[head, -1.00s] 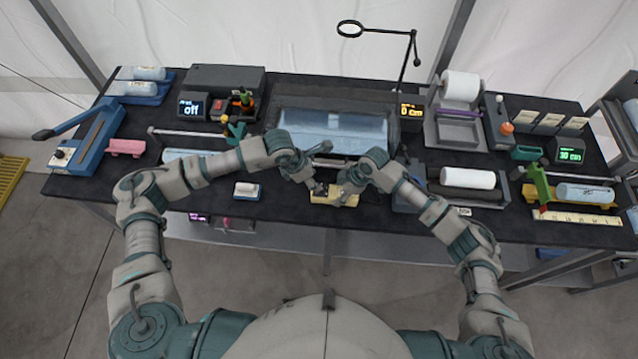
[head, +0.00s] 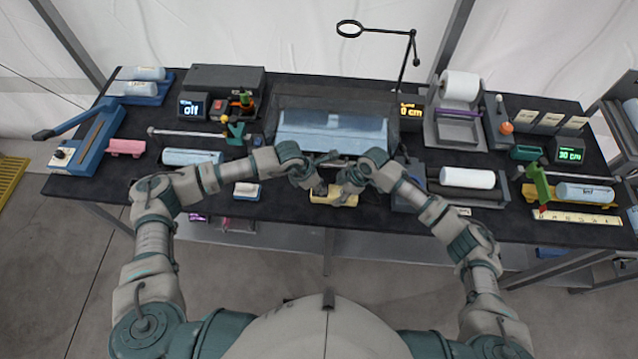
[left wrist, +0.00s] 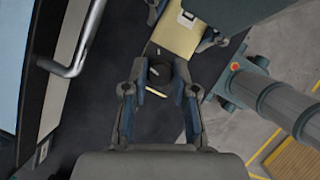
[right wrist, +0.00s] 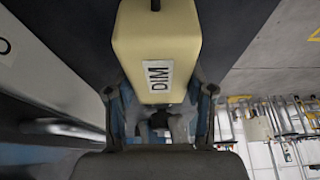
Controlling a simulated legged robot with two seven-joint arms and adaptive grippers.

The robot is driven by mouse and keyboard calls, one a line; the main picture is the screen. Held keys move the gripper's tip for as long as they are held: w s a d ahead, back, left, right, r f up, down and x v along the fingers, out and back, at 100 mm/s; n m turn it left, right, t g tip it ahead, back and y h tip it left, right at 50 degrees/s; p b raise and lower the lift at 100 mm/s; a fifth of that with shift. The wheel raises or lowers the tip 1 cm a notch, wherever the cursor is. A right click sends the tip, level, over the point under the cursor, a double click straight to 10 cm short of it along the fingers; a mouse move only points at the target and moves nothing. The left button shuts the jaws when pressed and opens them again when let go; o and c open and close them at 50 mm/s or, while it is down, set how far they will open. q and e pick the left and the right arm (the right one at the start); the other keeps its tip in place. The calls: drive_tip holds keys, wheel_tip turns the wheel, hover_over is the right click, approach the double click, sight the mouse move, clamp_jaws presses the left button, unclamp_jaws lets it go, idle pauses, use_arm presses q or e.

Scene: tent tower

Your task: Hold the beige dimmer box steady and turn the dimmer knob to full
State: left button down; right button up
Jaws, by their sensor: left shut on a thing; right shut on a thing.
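The beige dimmer box (head: 347,199) lies at the front middle of the black table. In the right wrist view the box (right wrist: 157,40) has a white DIM label. My right gripper (head: 349,188) is shut on the box, one finger on each side; its fingers also show in the right wrist view (right wrist: 160,95). The black dimmer knob (left wrist: 160,70), with a pale mark, sits at the end of the box. My left gripper (head: 319,189) is shut on the knob, which lies between its fingers in the left wrist view (left wrist: 162,85). The fingers partly hide the knob in the head view.
A dark case (head: 290,102) with a pale blue interior stands just behind the box, with a metal bar handle (left wrist: 75,62) close to my left gripper. The table's front edge is close.

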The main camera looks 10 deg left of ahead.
use_arm(q)
drive_tip(key=shift+w+a+m, duration=0.1)
drive_tip(key=shift+w+m, duration=0.05)
drive_tip(key=shift+m, duration=0.35)
use_arm(e)
drive_tip(key=shift+s, duration=0.1)
idle(0.3)
use_arm(q)
drive_tip(key=m+g, duration=0.2)
drive_tip(key=m, duration=0.1)
drive_tip(key=shift+w+m, duration=0.1)
drive_tip(key=shift+m, duration=0.3)
drive_tip(key=m, duration=0.2)
drive_tip(key=m+g, duration=0.1)
drive_tip(key=m, duration=0.1)
drive_tip(key=shift+w+m+g, duration=0.1)
drive_tip(key=shift+m+g, duration=0.2)
drive_tip(key=m+g, duration=0.1)
drive_tip(key=m, duration=0.1)
drive_tip(key=m+y, duration=0.1)
drive_tip(key=m, duration=0.2)
drive_tip(key=shift+w+g, duration=0.1)
drive_tip(key=shift+g, duration=0.3)
drive_tip(key=shift+m+g+y, duration=0.4)
drive_tip(key=shift+m+y, duration=0.5)
drive_tip(key=shift+m, duration=1.5)
drive_tip(key=c, duration=0.9)
unclamp_jaws()
drive_tip(key=shift+d, duration=0.2)
